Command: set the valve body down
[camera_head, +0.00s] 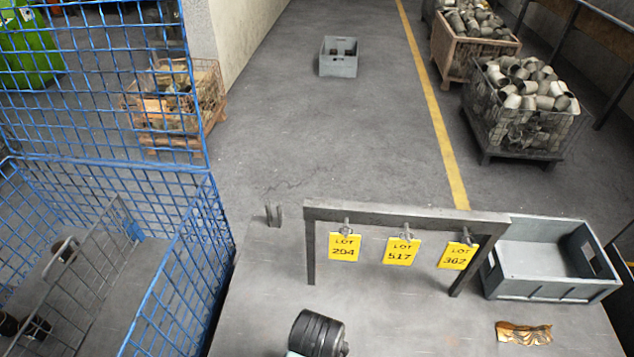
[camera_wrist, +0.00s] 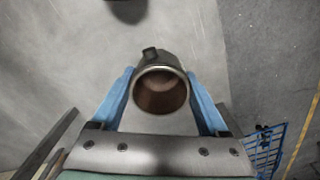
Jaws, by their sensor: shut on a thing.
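In the wrist view my gripper (camera_wrist: 160,84) is shut on the valve body (camera_wrist: 161,97), a short metal tube with a small dark stub on its rim. The blue fingers press on its two sides, and its round open end faces the camera. A grey surface lies beyond it; the gap between them cannot be judged. In the head view neither the gripper's fingers nor the valve body can be made out. The grey worktable (camera_head: 262,290) fills the lower middle there.
A frame with yellow lot tags (camera_head: 400,251) stands on the table, left of an empty grey bin (camera_head: 552,288). A crumpled brass-coloured piece (camera_head: 524,333) lies in front of the bin. A blue mesh cage (camera_head: 190,270) stands left. A dark object (camera_wrist: 127,9) shows at the wrist view's top.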

